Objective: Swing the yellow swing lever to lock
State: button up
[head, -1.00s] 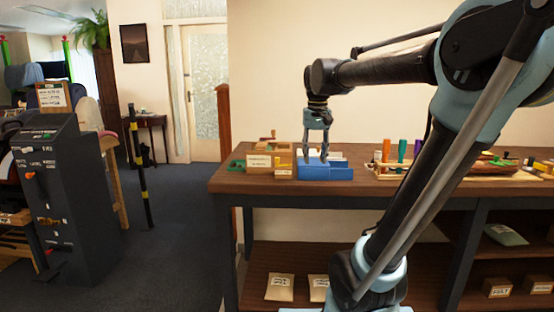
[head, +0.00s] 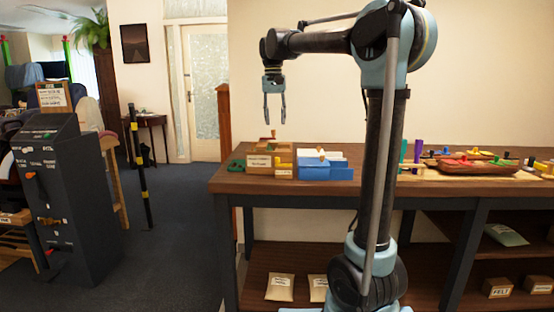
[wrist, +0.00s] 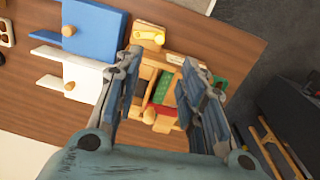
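A yellow lever-like piece (head: 284,166) sits on a small labelled wooden block on the bench, just left of the blue box. It also shows in the wrist view (wrist: 148,38), with a round pivot-like end on the left. Its lock marking cannot be read. My gripper (head: 274,119) hangs above the left part of the bench, pointing down, open and empty. In the wrist view my gripper (wrist: 162,58) has its fingers spread, with the yellow piece beyond the left fingertip. It is apart from everything.
A blue box (head: 340,174) and a white one with wooden knobs stand right of the block. A labelled wooden box (head: 259,161) with green and red parts stands left. A dark lever console (head: 65,200) stands on the floor at left. Air around my gripper is clear.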

jog(key=f, duration=1.5)
jog(key=shift+d+f, duration=0.35)
grip_shut()
